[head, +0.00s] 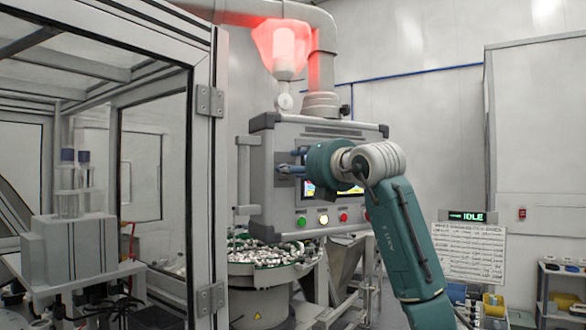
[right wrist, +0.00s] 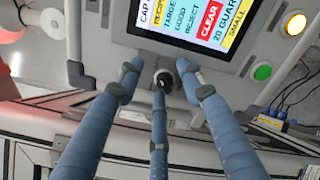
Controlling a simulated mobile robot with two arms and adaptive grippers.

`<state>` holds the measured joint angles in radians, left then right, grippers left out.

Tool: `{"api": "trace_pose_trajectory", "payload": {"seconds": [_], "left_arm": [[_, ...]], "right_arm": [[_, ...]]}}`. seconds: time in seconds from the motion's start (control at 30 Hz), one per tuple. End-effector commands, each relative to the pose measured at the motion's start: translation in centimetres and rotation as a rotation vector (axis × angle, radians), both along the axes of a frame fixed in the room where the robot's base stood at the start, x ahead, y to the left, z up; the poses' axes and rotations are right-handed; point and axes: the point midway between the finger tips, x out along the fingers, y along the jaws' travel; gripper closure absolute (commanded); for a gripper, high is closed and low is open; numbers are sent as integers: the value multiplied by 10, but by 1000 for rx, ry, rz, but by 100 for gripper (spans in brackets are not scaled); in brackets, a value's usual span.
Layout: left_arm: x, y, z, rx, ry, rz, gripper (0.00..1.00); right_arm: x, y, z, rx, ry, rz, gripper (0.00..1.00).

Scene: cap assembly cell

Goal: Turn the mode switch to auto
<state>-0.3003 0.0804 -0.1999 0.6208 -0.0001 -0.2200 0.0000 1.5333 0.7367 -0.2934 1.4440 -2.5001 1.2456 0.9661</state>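The mode switch (right wrist: 165,78) is a small round grey knob with a dark front in the right wrist view, on the grey panel beside the screen. My right gripper (right wrist: 158,70) has its three blue fingers spread around the knob, open. The tips are close to it; I cannot tell whether any touches. In the head view my right gripper (head: 288,161) is at the left part of the control panel (head: 262,200), and the arm and wrist cover part of the screen. The switch cannot be made out there. My left gripper is not in view.
Green (head: 301,222), pale yellow (head: 323,220) and red (head: 343,217) buttons line the panel's lower edge. A bowl of caps (head: 262,270) stands below. A framed glass enclosure (head: 203,150) is at left. A red lamp (head: 284,45) glows above; a sign (head: 466,216) reads IDLE.

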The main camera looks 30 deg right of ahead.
Motion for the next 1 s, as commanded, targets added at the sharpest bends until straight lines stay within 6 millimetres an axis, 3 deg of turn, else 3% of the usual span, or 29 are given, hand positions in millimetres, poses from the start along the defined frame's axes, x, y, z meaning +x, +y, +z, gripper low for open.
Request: {"api": "trace_pose_trajectory", "payload": {"seconds": [0.27, 0.7, 1.0], "left_arm": [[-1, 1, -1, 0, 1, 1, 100], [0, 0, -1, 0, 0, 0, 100], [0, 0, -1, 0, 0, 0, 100]], "right_arm": [[-6, 2, -3, -2, 5, 2, 62], [-93, 5, -2, -2, 1, -2, 62], [-120, 8, -3, 0, 1, 0, 62]]}}
